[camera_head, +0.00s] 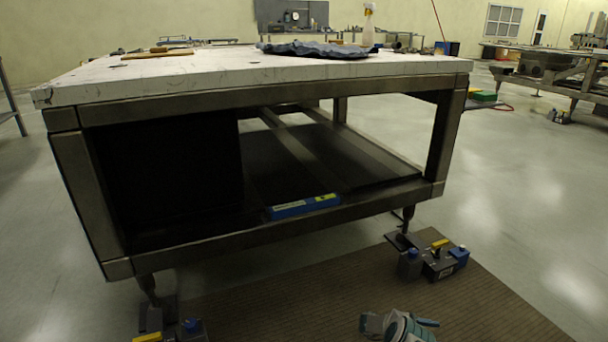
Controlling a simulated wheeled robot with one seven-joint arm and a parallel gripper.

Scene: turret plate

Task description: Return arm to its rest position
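A white and teal jointed piece (402,328) shows at the bottom edge, right of centre, cut off by the frame. It looks like part of my arm. It is low over the brown mat and in front of the workbench, apart from it in the picture. I see no gripper fingers, so whether my gripper is open or holds anything does not show.
A metal-framed workbench (262,98) with a worn white top stands ahead. A dark cloth (312,49) and a spray bottle (368,25) are on it. A blue box (302,206) lies on its lower shelf. Leveling-foot blocks (432,260) stand on the brown mat (480,300).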

